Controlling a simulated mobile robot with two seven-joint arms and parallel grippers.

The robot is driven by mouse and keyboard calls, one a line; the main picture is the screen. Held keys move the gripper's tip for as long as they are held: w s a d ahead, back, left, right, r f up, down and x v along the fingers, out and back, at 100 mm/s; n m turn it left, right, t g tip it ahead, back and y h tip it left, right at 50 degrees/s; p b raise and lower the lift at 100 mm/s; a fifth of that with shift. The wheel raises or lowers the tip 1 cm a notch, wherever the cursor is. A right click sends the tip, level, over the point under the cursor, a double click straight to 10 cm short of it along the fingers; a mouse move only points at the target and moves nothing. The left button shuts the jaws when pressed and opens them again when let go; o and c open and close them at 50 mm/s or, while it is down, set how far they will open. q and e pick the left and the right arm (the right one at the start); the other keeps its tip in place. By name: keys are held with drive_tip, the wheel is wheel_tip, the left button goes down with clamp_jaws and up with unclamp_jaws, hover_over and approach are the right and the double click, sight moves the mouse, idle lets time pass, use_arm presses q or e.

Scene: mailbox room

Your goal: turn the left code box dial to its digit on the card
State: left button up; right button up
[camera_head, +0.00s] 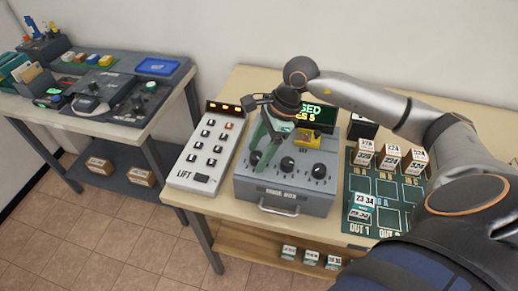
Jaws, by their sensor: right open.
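The grey code box (285,196) stands on the light wooden table, with a row of black dials on its sloped front. The middle dial (289,170) and the right dial (319,171) show clearly. The left dial is mostly hidden behind my right gripper (259,163), whose greenish fingers point down over that side of the box. The gripper is open; I cannot tell whether its fingers touch the dial. I cannot pick out the card with certainty or read a digit on it. My left gripper is not in view.
A white LIFT panel (206,151) with several buttons stands left of the box. A screen (320,116) with green text is behind it, partly covered by my arm. A dark green board (389,187) with tagged blocks lies on the right. Another equipment table (150,117) is at left.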

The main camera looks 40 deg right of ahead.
clamp_jaws()
idle(0.5)
